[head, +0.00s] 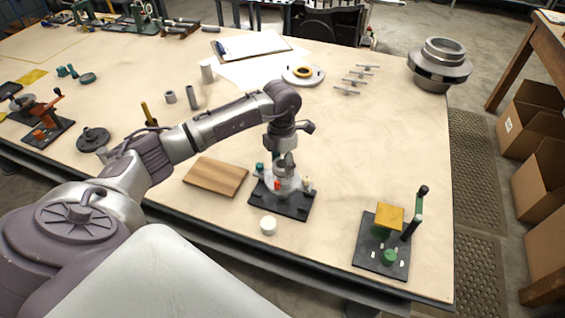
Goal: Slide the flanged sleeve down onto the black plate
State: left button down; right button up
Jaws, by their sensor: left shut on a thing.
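My left gripper (284,163) points down over a black plate (292,211) near the front middle of the table. It is shut on a pale grey round piece, apparently the flanged sleeve (290,184), which is over the middle of the plate. The gripper partly hides this piece, and I cannot tell whether its lower edge touches the plate. A teal knob (260,168), a small red piece (277,186) and a cream piece (307,183) show around it on the plate. My right gripper is not in view.
A second black plate (372,256) with a yellow block (390,215) and upright posts is at right. The table between the plates is clear.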

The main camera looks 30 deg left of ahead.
pick_arm(q)
jog(key=shift+r, duration=0.15)
jog(key=shift+f+b, duration=1.15)
jog(key=shift+f, duration=0.3)
jog(key=shift+f+b, duration=0.85)
jog(key=shift+f, duration=0.15)
dwell(0.7)
jog(key=shift+w, duration=0.1)
dwell(0.5)
jog(key=shift+f+b, duration=0.75)
dwell(0.4)
jog(key=shift+c, duration=1.2)
grip_release()
jog(key=shift+s+f, duration=0.15)
jog(key=shift+s, duration=0.05)
jog(key=shift+r+p, duration=1.6)
jog(key=shift+r, duration=1.05)
